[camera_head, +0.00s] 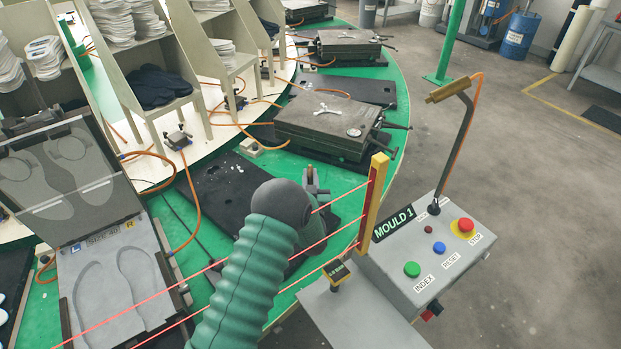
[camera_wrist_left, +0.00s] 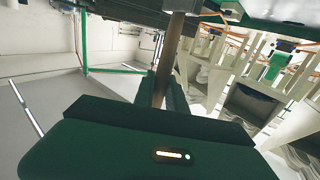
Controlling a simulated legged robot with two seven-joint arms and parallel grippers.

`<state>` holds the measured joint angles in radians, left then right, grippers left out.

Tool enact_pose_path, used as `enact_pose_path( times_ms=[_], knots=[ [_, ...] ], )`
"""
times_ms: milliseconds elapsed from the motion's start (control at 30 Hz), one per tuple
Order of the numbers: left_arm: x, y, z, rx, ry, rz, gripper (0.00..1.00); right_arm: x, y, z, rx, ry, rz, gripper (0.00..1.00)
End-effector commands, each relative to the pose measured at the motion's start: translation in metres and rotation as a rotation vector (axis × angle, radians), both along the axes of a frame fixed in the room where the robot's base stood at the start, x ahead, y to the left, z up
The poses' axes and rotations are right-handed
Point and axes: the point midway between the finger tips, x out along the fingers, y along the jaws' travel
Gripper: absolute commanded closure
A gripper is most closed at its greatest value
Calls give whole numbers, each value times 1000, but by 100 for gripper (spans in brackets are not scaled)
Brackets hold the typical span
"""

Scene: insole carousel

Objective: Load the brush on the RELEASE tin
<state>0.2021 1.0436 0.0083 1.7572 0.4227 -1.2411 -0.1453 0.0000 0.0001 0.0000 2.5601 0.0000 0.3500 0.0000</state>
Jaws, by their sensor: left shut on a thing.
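My left gripper (camera_head: 312,182) is over the green carousel top, partly hidden behind my own forearm and wrist. In the left wrist view its dark fingers (camera_wrist_left: 163,92) are shut on a brown, rod-like handle (camera_wrist_left: 174,45), which looks like the brush's. In the head view only a small brown end (camera_head: 309,171) of it shows. The bristles cannot be made out. I cannot make out a tin marked RELEASE in either view. My right gripper is not in view.
An open mould (camera_head: 115,290) with insole-shaped hollows lies at left. A control box (camera_head: 425,250) with INDEX, RESET and STOP buttons stands at right. A closed mould (camera_head: 325,122) lies beyond the gripper.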

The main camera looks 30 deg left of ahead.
Motion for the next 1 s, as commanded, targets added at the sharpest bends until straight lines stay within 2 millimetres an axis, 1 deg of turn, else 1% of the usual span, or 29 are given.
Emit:
enact_pose_path(
  times_ms=[33, 500, 1000],
  knots=[
    [0, 0, 9, 1, -1, 0, 100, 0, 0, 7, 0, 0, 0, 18],
    [0, 0, 54, 1, -2, -1, 100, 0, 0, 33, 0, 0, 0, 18],
    [0, 0, 55, 1, -2, 0, 100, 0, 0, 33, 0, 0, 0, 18]
  ],
)
